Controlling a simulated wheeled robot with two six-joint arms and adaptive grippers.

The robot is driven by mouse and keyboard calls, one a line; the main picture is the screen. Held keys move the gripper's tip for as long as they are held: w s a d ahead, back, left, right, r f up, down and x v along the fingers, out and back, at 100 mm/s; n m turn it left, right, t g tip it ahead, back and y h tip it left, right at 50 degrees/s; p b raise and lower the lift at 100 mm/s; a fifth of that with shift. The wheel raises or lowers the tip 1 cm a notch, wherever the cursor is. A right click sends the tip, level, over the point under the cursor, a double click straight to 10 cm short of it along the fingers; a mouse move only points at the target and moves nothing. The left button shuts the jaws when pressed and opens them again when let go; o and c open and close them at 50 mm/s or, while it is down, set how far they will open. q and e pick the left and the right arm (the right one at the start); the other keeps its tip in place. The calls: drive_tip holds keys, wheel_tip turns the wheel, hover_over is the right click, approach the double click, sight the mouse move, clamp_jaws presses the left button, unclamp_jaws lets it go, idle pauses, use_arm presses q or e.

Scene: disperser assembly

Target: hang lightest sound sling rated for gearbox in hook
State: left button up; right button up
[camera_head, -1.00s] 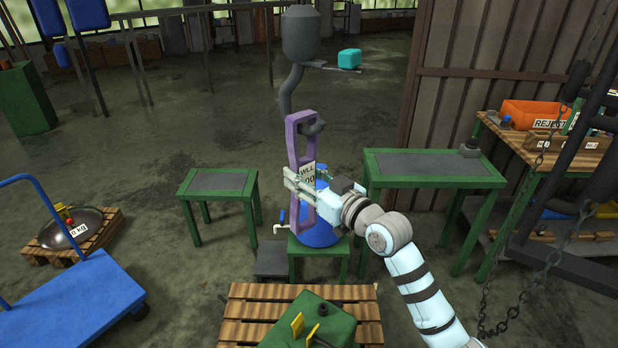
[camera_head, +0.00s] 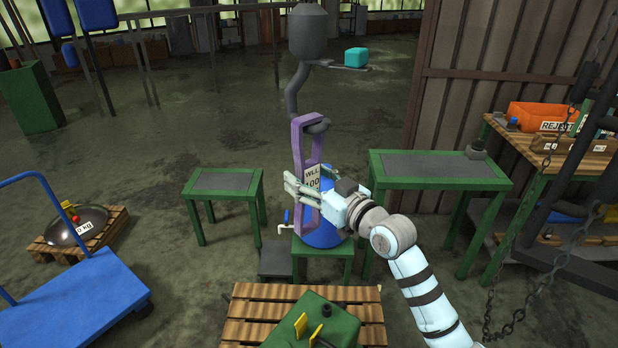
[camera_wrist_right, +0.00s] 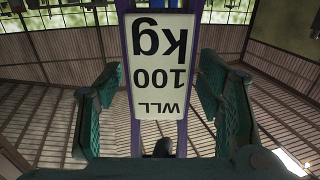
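A purple loop sling (camera_head: 299,150) with a white tag reading WLL 100 kg hangs with its upper end at the dark hook (camera_head: 317,126); whether it is fully seated is hard to tell. It leans slightly. My right gripper (camera_head: 306,196) is around the sling at tag height. In the right wrist view, its fingers (camera_wrist_right: 160,110) stand apart on either side of the sling and tag (camera_wrist_right: 158,70), with narrow gaps showing. A green housing with yellow lugs (camera_head: 318,322), possibly the gearbox, sits on a pallet in front. My left gripper is out of view.
A blue rounded object (camera_head: 322,232) stands on a small green stand behind the sling. Green tables stand left (camera_head: 222,182) and right (camera_head: 440,168). A reject bin (camera_head: 540,116) and hanging chain (camera_head: 517,315) are at right. A blue cart (camera_head: 75,305) is at left.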

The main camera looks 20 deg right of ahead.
drive_tip(key=shift+s+d+f, duration=0.1)
drive_tip(key=shift+s, duration=0.1)
drive_tip(key=v, duration=1.1)
drive_tip(key=shift+s, duration=0.3)
drive_tip(key=shift+w, duration=0.1)
